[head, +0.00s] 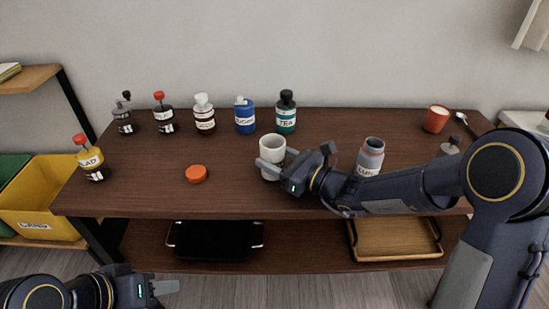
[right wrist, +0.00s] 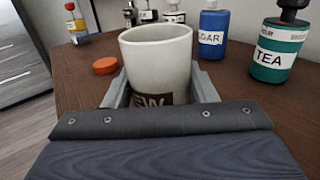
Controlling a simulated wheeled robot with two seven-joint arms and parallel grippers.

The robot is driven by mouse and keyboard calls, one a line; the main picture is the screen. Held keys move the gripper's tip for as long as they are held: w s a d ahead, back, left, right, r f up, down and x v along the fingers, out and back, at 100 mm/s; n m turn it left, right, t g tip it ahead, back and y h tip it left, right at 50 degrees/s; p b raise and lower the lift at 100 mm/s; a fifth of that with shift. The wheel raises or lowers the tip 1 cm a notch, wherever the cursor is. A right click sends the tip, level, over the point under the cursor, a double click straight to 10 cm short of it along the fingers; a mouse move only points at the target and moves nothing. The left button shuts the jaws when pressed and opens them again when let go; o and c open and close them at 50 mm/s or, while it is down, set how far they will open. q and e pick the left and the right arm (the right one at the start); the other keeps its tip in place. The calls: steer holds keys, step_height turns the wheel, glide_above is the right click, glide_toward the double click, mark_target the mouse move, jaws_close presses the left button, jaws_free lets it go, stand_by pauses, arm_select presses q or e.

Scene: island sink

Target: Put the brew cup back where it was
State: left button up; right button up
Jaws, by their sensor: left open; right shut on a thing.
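The brew cup (head: 273,145) is a pale, open-topped cup in the middle of the dark wooden table. In the right wrist view the cup (right wrist: 157,60) is upright between my right gripper's fingers, and part of a dark label with "EW" shows low on it. My right gripper (head: 272,168) is shut on the cup. I cannot tell whether the cup's base touches the tabletop. My left gripper (head: 165,287) is open and empty, low at the front left, in front of the table and away from the cup.
Behind the cup stand a blue sugar bottle (head: 245,117) and a green tea bottle (head: 286,113). An orange lid (head: 197,174) lies to the left. A grey jar (head: 370,157) stands right, behind my arm. A red cup (head: 436,119) is at the far right. Several bottles line the back left.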

steer(key=shift+f+b, duration=0.25)
steer(key=shift+b, duration=0.05)
steer(key=o, duration=1)
steer(key=shift+r, duration=0.1)
